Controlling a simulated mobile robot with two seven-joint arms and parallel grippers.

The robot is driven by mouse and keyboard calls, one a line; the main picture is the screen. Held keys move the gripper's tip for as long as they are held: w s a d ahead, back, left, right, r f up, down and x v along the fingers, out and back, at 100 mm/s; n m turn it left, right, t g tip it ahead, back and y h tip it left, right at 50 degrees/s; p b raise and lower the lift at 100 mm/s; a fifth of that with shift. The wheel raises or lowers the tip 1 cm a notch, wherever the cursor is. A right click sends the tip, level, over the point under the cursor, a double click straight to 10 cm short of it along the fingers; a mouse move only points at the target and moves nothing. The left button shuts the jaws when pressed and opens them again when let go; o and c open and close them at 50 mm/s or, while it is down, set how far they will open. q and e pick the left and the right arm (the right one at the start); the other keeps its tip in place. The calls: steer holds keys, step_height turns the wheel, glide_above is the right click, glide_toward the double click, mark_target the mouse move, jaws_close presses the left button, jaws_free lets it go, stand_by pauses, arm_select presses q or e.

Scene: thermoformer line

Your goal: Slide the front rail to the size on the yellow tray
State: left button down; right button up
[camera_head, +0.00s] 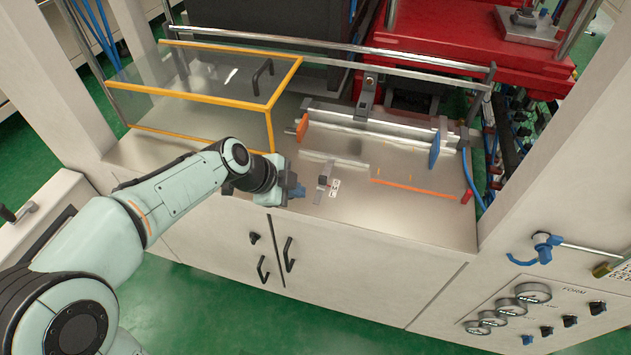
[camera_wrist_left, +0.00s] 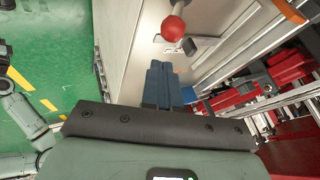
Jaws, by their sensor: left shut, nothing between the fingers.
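My left gripper (camera_head: 293,190) is over the front edge of the metal table, at the left of the small clamp. In the left wrist view its blue fingers (camera_wrist_left: 163,84) are pressed together with nothing between them. A red ball knob (camera_wrist_left: 173,28) shows just beyond the fingertips, apart from them; I cannot make it out in the head view. A thin metal rail (camera_head: 333,160) lies on the table, with a small grey clamp (camera_head: 325,180) and a white label (camera_head: 335,187) in front of it. I cannot pick out a yellow tray. My right gripper is not in view.
A clear guard with an orange frame (camera_head: 232,95) stands open at the left. Behind the thin rail is a longer metal rail (camera_head: 375,130) with an orange and a blue end block (camera_head: 434,150). An orange line (camera_head: 415,188) marks the right tabletop, which is mostly bare.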

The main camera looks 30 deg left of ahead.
mark_target(321, 176)
arm_select(q)
steer(key=x, duration=0.6)
steer(key=shift+w, duration=0.1)
steer(key=w+p, duration=0.1)
steer(key=w, duration=0.2)
steer(key=shift+w+a+p, duration=0.1)
steer(key=shift+a+p, duration=0.25)
steer(key=shift+p, duration=0.05)
steer(key=shift+w+a, duration=0.1)
steer(key=shift+w, duration=0.25)
steer(key=shift+w+a, duration=0.15)
steer(key=shift+w, duration=0.5)
steer(key=shift+w+a, duration=0.2)
steer(key=shift+w, duration=0.5)
steer(key=shift+s, duration=0.1)
